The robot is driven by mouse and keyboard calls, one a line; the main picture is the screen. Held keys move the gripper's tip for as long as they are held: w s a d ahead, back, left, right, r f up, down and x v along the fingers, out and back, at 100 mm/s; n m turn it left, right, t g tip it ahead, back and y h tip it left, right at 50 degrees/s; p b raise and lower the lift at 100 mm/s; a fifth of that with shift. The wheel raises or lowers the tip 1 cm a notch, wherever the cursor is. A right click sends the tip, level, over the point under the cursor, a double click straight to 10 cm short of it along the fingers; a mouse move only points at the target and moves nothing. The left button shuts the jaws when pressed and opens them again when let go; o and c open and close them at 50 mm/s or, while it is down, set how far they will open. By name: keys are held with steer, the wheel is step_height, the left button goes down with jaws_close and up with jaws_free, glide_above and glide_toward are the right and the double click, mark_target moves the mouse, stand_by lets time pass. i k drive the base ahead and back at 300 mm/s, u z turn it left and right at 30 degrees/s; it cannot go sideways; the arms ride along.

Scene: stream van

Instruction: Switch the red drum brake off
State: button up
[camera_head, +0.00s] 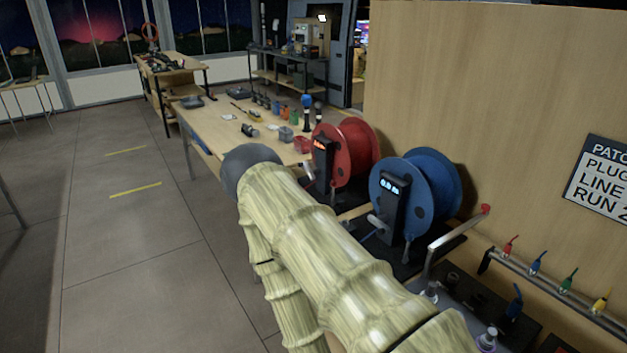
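The red drum (361,150) stands on a black base against the wooden wall. A black upright box (323,160) with a small red-lit display is on its front left. A pale grey lever-like part (308,169) juts out low beside this box. It is small, and I cannot tell which way the brake is set. My arm, with a pale bamboo-like surface, crosses the lower middle and ends in view at a dark grey rounded joint left of the red drum. The arm hides part of the drum's base. My gripper does not show.
A blue drum (428,200) with a blue-lit black box stands just right of the red drum. A metal bar (452,236) with a red end rises nearby. A wooden table (215,122) with several small items lies behind. Open floor (125,250) is at left.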

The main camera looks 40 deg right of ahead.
mark_target(333, 193)
steer(key=i, duration=0.9)
steer(key=z, duration=2.3)
steer(key=k, duration=0.9)
steer(key=u, duration=1)
steer(key=i, duration=0.5)
